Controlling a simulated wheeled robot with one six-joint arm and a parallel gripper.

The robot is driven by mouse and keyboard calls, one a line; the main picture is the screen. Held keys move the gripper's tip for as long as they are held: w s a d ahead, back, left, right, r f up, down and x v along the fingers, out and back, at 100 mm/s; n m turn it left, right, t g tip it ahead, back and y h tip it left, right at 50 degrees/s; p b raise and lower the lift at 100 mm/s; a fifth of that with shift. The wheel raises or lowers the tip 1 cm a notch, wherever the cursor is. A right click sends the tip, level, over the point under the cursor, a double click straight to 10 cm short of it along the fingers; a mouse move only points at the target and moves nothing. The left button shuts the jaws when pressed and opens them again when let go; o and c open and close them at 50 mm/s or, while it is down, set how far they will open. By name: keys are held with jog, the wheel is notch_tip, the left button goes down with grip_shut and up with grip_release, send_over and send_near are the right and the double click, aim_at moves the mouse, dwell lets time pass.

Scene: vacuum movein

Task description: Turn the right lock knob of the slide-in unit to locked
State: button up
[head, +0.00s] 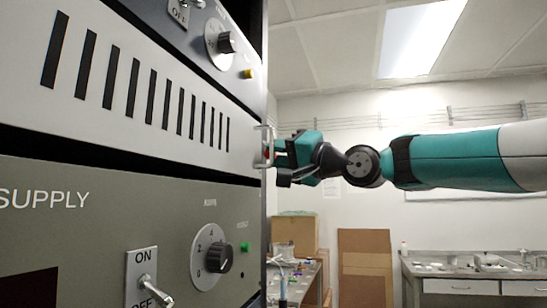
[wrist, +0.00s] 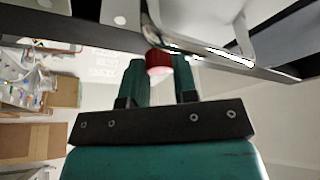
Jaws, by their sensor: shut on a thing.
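The slide-in unit (head: 60,110) is a light panel with a row of black vent slots, in the rack at the left of the head view. A pale handle (head: 260,138) stands at its right end; in the wrist view a metal handle (wrist: 235,53) also shows. The right lock knob is red with a pale end (wrist: 159,60) and sits between my fingertips in the wrist view. My gripper (wrist: 160,74) is shut on it. In the head view my gripper (head: 278,155) is at the unit's right edge and mostly hides the knob. The knob's turn position cannot be read.
Above and below are rack panels with dials and switches, including a lower SUPPLY panel (head: 100,225) with a black dial (head: 217,258) and a toggle switch (head: 146,285). Benches (head: 470,270) and brown boards (head: 364,265) stand behind. Open room lies right of the rack.

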jog(key=n+b, duration=0.1)
jog(key=f+n+y+b, duration=0.1)
jog(key=n+b, duration=0.1)
jog(key=shift+w+d+f+n+g, duration=0.1)
jog(key=shift+w+d+n+g, duration=0.1)
jog(key=shift+n+g, duration=0.15)
jog(key=n+g+y+b, duration=0.1)
jog(key=n, duration=0.2)
jog(key=shift+n+y+b, duration=0.25)
jog(key=shift+y+b, duration=0.1)
jog(key=shift+y, duration=0.05)
jog(key=n+g, duration=0.1)
jog(key=n, duration=0.1)
jog(key=n+y, duration=0.1)
jog(key=n, duration=0.1)
jog(key=shift+w+r+g+y+b, duration=0.15)
jog(key=shift+r+g+y+b, duration=0.05)
jog(key=shift+g+y+b, duration=0.15)
jog(key=shift+w+d+r+n+g+y+p, duration=0.15)
jog(key=shift+n+g+p, duration=0.75)
jog(key=shift+n, duration=1.25)
jog(key=shift+s+a+n+g+y+p, duration=0.1)
jog(key=shift+n+g+y+p, duration=0.4)
jog(key=shift+n+g, duration=1.2)
jog(key=shift+w+d+r+n+g+p, duration=0.1)
jog(key=shift+n+g+p, duration=0.65)
jog(key=shift+n, duration=1.8)
